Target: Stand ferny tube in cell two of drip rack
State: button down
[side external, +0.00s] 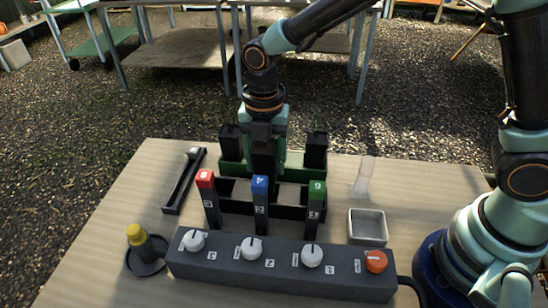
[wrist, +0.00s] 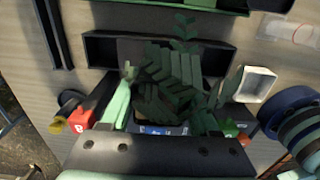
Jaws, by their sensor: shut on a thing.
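The ferny tube (side external: 263,162) is a dark tube with green fronds, and my gripper (side external: 264,130) is shut on it. In the wrist view its fronds (wrist: 172,82) spread between the pale green fingers and hide much below. The black drip rack (side external: 235,189) stands in the middle of the table, with tall posts numbered 1, 2 and 3. The tube is upright behind the blue-topped post (side external: 260,186), numbered 2. Its lower end is hidden, so I cannot tell whether it stands inside the cell.
A green rack (side external: 293,160) behind holds dark tubes left (side external: 230,142) and right (side external: 316,150). Red (side external: 205,178) and green (side external: 317,190) post tops flank the blue one. A knob box (side external: 280,268) lies in front, a white tray (side external: 367,227) right, a yellow-topped stand (side external: 138,237) left.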

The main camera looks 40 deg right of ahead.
aim_at(265, 145)
jog(key=shift+f, duration=2.45)
jog(key=shift+f, duration=0.35)
jog(key=shift+c, duration=0.2)
grip_release()
jog(key=shift+r, duration=0.1)
notch_tip(265, 145, up, 12)
jog(key=shift+f, duration=0.1)
